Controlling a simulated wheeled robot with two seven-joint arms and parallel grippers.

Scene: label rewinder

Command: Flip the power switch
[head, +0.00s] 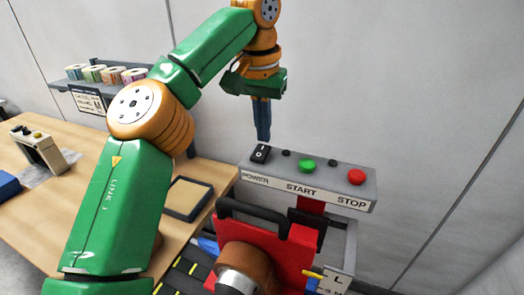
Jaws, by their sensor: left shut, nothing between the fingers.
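The power switch (260,153) is a black rocker with white marks, at the left end of the grey control panel (330,181), above the POWER label. Further right on the panel are a green START button (307,165) and a red STOP button (356,176). My left gripper (263,138) points down, its blue fingers closed together and empty. In the picture its tips are just above the switch; I cannot tell whether they touch it. My right gripper is not in view.
Below the panel stands the red machine body (268,240) with a brown roll (247,262). At left, a wooden table (75,205) holds a small button box (38,152) and a dark-framed tray (187,198). A shelf with label rolls (105,74) is behind.

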